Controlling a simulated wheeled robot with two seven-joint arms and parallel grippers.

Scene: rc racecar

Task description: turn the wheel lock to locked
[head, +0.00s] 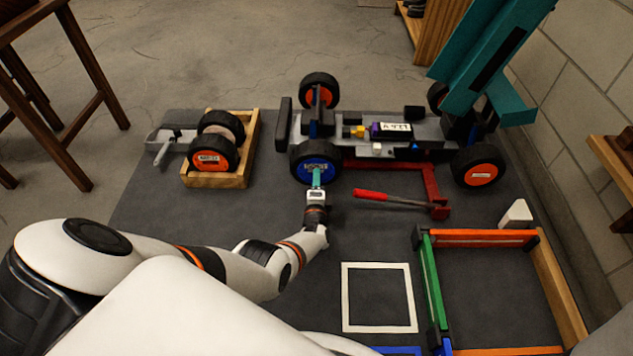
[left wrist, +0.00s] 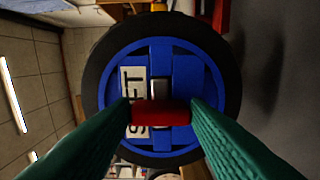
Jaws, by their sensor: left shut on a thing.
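The car chassis (head: 350,128) stands on the dark mat with several black tyres. Its near left wheel has a blue hub (head: 316,170) with a label, which faces my left arm. My left gripper (head: 316,182) reaches up to this hub. In the left wrist view the blue hub (left wrist: 188,75) fills the middle, with a white label (left wrist: 134,100) that looks sideways. The green fingers of my left gripper (left wrist: 160,113) are shut on a red bar (left wrist: 162,114), apparently the wheel lock, that lies across the hub between the fingertips. My right gripper is not in view.
A wooden crate (head: 216,183) holds two loose wheels at the left. A teal structure (head: 490,60) rises at the upper right. A white square outline (head: 379,328) and a coloured frame (head: 484,237) are near the front.

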